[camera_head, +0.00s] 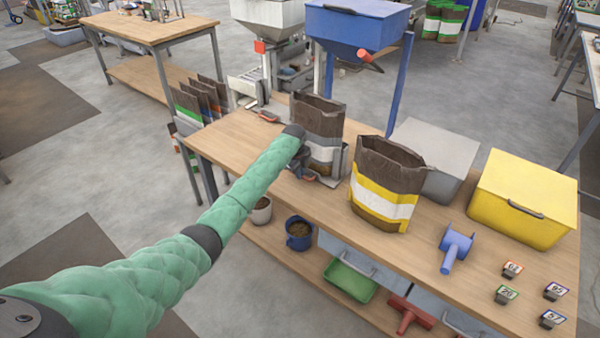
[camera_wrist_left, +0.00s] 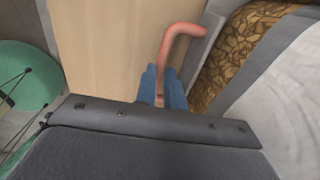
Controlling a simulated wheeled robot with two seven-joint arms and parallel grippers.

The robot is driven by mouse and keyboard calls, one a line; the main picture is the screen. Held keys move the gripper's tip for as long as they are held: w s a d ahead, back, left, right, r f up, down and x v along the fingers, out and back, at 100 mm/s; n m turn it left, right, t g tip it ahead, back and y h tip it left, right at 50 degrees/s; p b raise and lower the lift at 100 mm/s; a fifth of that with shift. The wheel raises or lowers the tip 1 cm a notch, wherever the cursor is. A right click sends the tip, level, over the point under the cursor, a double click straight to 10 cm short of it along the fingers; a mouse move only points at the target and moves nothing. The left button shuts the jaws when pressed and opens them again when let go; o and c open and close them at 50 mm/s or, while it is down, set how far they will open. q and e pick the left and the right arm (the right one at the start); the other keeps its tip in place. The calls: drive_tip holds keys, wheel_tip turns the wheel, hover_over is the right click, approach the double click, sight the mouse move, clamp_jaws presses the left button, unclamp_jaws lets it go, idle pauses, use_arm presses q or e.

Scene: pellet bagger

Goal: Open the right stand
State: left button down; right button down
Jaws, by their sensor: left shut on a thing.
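The stand (camera_head: 340,163) is a grey metal frame on the wooden bench, around a brown bag with white and grey bands (camera_head: 318,125). My left gripper (camera_head: 301,165) is low at the stand's left side, partly hidden by my green-sleeved arm. In the left wrist view, a red hooked handle (camera_wrist_left: 178,42) rises from between blue pads at my gripper, which is shut on it. My right gripper is not in view.
An open brown bag with yellow and white bands (camera_head: 385,185) stands right of the stand. A blue hopper (camera_head: 357,25) stands behind. The bench's front strip is clear.

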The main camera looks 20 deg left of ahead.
use_arm(q)
drive_tip(key=c, duration=1.5)
unclamp_jaws()
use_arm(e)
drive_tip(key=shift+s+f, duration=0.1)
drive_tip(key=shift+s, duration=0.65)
